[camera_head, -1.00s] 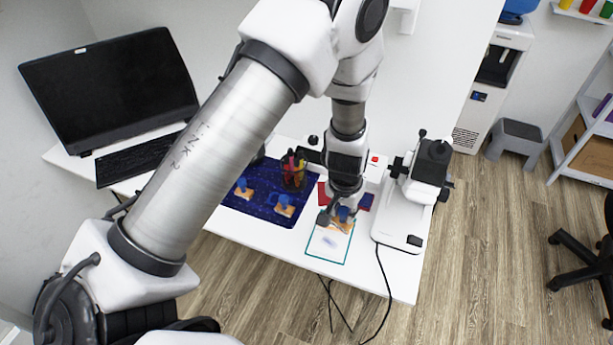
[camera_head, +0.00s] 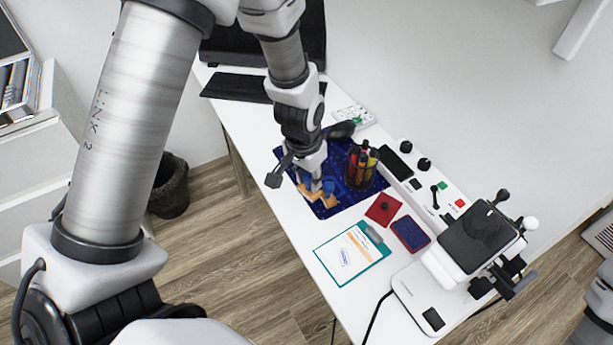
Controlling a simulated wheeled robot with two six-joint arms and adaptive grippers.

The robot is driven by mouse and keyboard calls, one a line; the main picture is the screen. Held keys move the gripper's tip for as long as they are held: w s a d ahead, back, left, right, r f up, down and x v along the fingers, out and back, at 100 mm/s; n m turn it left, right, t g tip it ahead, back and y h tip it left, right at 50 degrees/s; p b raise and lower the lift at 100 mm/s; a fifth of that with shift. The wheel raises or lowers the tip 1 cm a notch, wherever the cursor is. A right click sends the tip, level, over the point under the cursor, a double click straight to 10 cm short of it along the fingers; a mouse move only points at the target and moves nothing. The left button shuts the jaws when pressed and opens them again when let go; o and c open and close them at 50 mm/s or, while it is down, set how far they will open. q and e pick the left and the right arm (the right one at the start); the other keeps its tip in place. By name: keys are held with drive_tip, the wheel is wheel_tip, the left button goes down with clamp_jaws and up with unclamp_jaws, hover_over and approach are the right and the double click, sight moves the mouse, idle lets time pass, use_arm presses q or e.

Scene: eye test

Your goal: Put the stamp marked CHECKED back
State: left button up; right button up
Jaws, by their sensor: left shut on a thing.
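My left gripper (camera_head: 300,181) is over the dark blue mat (camera_head: 325,208) on the desk, shut on a stamp (camera_head: 305,187) with a wooden base. The gripper hides much of this stamp. Another stamp with a blue handle (camera_head: 329,184) and wooden base shows close beside it on the mat. The two overlap in the view, and I cannot tell whether the held one touches the mat. No stamp's wording is readable, so I cannot tell which is marked CHECKED. The teal clipboard (camera_head: 379,254) holds a paper with a small blue mark. My right gripper is not in view.
A cup of pens (camera_head: 361,168) stands at the mat's right side. A red pad (camera_head: 383,209) and a blue-and-red ink pad (camera_head: 410,234) lie beyond the clipboard. A keyboard (camera_head: 236,88) lies at the far left.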

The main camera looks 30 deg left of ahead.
use_arm(q)
drive_tip(key=s+a+f+m+b, duration=0.2)
drive_tip(key=s+a+f+b, duration=0.2)
drive_tip(key=s+f+b, duration=0.15)
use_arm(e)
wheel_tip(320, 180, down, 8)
use_arm(q)
drive_tip(key=shift+m, duration=0.5)
drive_tip(key=w+p, duration=0.6)
drive_tip(key=w, duration=0.9)
drive_tip(key=shift+w+f, duration=0.15)
drive_tip(key=shift+w, duration=0.15)
wheel_tip(320, 180, down, 3)
drive_tip(key=shift+f+p, duration=0.1)
drive_tip(key=shift+p, duration=0.5)
drive_tip(key=shift+w+f, duration=0.1)
drive_tip(key=shift+f, duration=0.15)
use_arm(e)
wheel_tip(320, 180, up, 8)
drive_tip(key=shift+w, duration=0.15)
use_arm(q)
drive_tip(key=shift+f, duration=0.1)
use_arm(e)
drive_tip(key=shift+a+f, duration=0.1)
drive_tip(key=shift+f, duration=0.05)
use_arm(q)
drive_tip(key=o, duration=0.9)
